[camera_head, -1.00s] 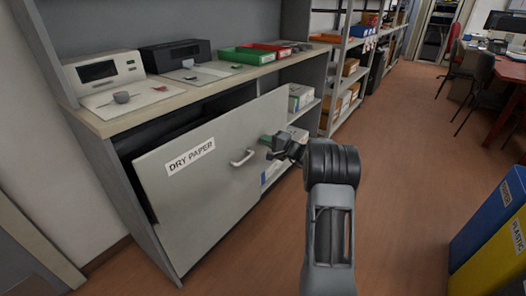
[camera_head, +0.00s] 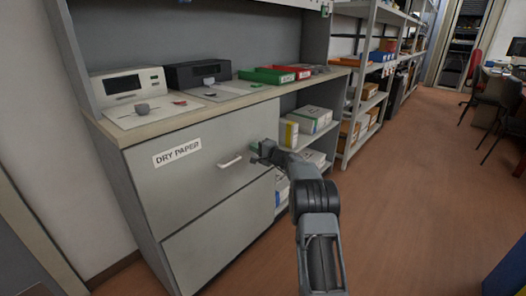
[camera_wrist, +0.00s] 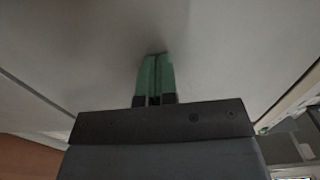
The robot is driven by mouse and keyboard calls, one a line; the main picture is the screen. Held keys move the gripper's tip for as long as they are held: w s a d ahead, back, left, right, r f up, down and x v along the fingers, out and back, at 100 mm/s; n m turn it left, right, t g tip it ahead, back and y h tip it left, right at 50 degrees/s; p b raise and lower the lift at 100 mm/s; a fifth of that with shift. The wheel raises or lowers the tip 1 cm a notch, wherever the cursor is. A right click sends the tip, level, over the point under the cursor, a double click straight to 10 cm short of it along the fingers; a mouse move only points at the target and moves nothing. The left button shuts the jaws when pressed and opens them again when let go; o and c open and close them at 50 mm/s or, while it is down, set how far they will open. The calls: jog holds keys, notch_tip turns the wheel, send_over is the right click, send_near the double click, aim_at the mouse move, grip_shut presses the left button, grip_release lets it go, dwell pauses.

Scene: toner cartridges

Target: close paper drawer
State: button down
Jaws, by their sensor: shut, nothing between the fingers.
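The paper drawer (camera_head: 200,166) has a grey front with a "DRY PAPER" label (camera_head: 177,153) and a white bar handle (camera_head: 230,161). Its front looks flush with the cabinet, above a second grey front. My gripper (camera_head: 256,152) is at the right edge of the drawer front, just right of the handle. In the wrist view its green fingers (camera_wrist: 155,78) are together with nothing between them, their tips at or very close to a plain grey panel (camera_wrist: 90,50). I cannot tell for sure whether they touch it.
The lower front (camera_head: 222,238) is flat below the drawer. Open shelves with boxes (camera_head: 310,119) are right of the drawer. The worktop (camera_head: 135,130) carries devices and a green tray (camera_head: 265,76). The floor (camera_head: 400,200) to the right is clear.

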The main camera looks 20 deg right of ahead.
jog(key=shift+w+a+r, duration=0.15)
jog(key=shift+a+r, duration=0.05)
jog(key=shift+r, duration=0.15)
dwell(0.3)
jog(key=v, duration=1.4)
jog(key=s+a+r+n+g+p, duration=0.7)
jog(key=s+a+r+g+p, duration=0.3)
jog(key=s+a+r+p, duration=0.7)
jog(key=s+a+r+n+g+h+p, duration=0.2)
jog(key=s+r+n+h+p, duration=0.3)
jog(key=s+r+p, duration=1)
jog(key=s+h+p, duration=0.2)
jog(key=p, duration=0.3)
jog(key=shift+s+a+n+g+h, duration=0.3)
jog(key=shift+s+a+h, duration=0.05)
jog(key=shift+s+h, duration=0.05)
